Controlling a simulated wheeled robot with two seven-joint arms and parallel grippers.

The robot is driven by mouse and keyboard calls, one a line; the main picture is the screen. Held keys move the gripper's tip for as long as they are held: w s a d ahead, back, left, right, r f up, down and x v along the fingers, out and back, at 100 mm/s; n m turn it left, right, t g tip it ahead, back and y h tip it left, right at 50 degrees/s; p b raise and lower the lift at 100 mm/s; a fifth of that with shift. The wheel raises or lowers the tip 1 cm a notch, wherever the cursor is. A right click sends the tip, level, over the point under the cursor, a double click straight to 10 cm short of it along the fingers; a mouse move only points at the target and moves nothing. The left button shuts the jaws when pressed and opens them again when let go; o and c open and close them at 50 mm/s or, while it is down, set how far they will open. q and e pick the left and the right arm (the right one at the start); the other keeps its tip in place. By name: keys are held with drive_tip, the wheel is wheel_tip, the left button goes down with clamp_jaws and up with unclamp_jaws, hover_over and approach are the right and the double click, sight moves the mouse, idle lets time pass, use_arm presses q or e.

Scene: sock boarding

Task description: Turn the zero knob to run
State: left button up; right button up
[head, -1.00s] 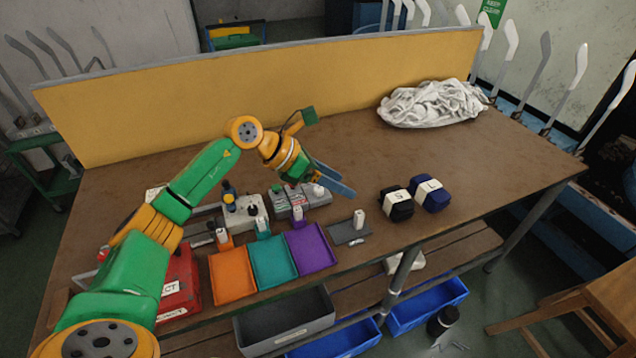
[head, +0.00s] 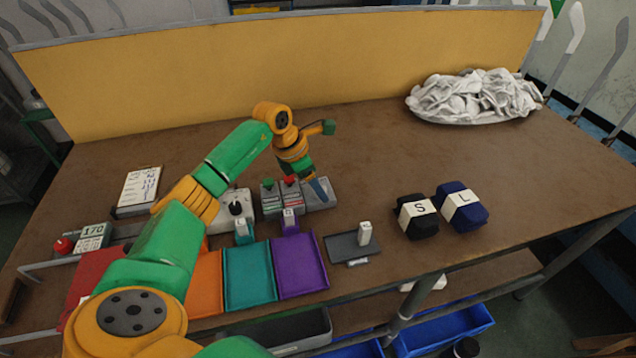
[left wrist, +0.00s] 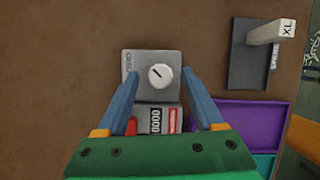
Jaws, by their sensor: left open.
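A grey box with a round white knob (left wrist: 160,76) shows in the left wrist view; a dark pointer line runs diagonally across the knob toward the upper left. Small lettering on the box is not readable. My left gripper (left wrist: 161,72) is open, its blue fingers on either side of the knob, pointing at the box. I cannot tell whether they touch it. In the head view the same grey box (head: 328,200) is the rightmost of a row, and my left gripper (head: 318,190) points down over it, hiding the knob. My right gripper is not in view.
Orange, teal (head: 250,275) and purple (head: 299,268) trays lie in front. A dark plate (head: 340,250) with a white upright stands right. S (head: 418,222) and L (head: 462,210) bundles lie farther right.

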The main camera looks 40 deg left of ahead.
use_arm(q)
drive_tip(key=shift+w+f, duration=0.1)
drive_tip(key=shift+f, duration=0.15)
drive_tip(key=c, duration=0.3)
clamp_jaws()
